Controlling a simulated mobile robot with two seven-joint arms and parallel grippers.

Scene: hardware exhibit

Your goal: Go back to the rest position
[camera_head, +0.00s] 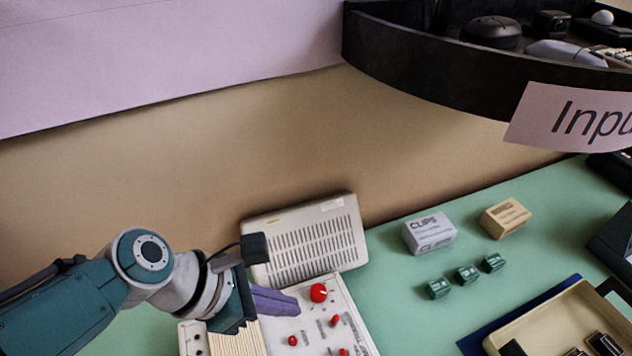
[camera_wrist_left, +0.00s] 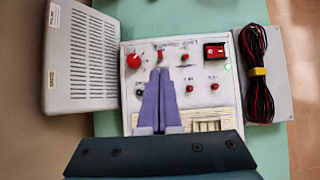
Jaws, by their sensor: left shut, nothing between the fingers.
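My left gripper (camera_head: 288,304) comes in from the lower left in the head view, with purple fingers over a white control panel (camera_head: 352,322). In the left wrist view the fingers of the left gripper (camera_wrist_left: 160,78) lie together, shut and empty, above the panel (camera_wrist_left: 205,98). The panel has a large red knob (camera_head: 319,292), several small red knobs and a red switch (camera_wrist_left: 214,51). I cannot tell whether the fingertips touch the panel. My right gripper is not in view.
A vented grey box (camera_head: 307,240) stands behind the panel. A red-and-black cable bundle (camera_wrist_left: 257,75) lies beside it. A CLIPS box (camera_head: 430,233), a tan box (camera_head: 505,218) and green terminal blocks (camera_head: 467,274) stand on the green table. A beige tray (camera_head: 530,320) is at front right; a dark shelf (camera_head: 430,75) overhangs.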

